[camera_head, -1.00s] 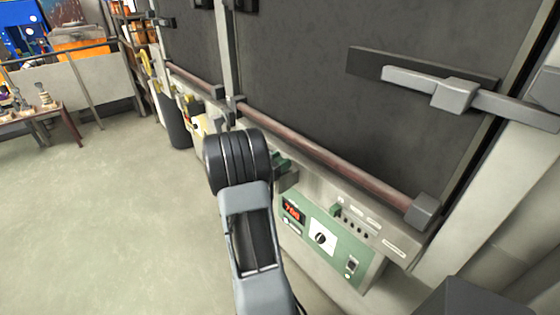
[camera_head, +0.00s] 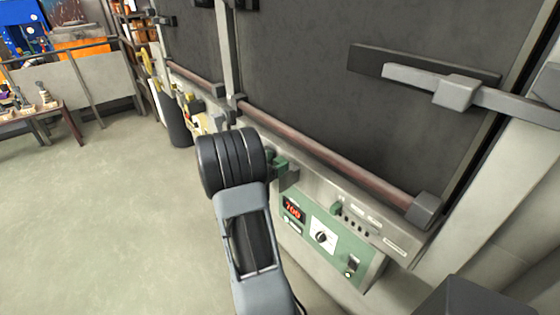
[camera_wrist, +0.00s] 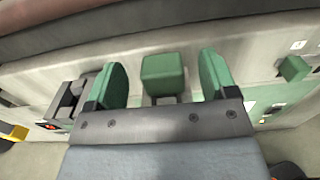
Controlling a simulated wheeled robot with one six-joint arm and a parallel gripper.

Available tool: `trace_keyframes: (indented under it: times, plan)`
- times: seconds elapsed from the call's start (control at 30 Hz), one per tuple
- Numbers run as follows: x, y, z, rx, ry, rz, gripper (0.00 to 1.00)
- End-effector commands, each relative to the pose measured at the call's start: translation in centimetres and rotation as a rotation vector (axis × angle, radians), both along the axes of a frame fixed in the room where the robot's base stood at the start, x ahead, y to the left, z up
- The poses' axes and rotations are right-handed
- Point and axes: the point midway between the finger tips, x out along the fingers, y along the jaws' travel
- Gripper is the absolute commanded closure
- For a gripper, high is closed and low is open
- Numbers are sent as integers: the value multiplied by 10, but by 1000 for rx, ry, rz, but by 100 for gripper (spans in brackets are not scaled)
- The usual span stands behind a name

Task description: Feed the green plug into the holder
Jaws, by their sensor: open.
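My gripper (camera_wrist: 164,80) is open, with a green finger on each side in the wrist view. A green block (camera_wrist: 163,73), which looks like the plug, stands between the fingers with a visible gap on both sides. A grey part shows below the block; whether it is the holder I cannot tell. In the head view my gripper (camera_head: 277,160) is mostly hidden behind my wrist, beside a dark grey bracket (camera_head: 290,178) on the furnace front. A second small green piece (camera_wrist: 293,68) sticks out at the right; it is by the row of holes in the head view (camera_head: 337,208).
The green control panel (camera_head: 322,235) with a red display and a dial lies right of my gripper. A reddish bar (camera_head: 330,153) runs above it along the dark furnace door (camera_head: 330,80). A dark clamp-like part (camera_wrist: 65,100) is left in the wrist view. Open floor (camera_head: 110,220) lies left.

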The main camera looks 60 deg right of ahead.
Motion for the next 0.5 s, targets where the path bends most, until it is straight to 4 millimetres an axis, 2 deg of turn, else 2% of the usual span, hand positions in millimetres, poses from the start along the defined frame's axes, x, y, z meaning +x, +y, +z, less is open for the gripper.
trace_keyframes:
  times: [0.3,0.5]
  plan:
    - [22,63,-1,-1,-2,5,22]
    - [31,91,-1,0,0,2,22]
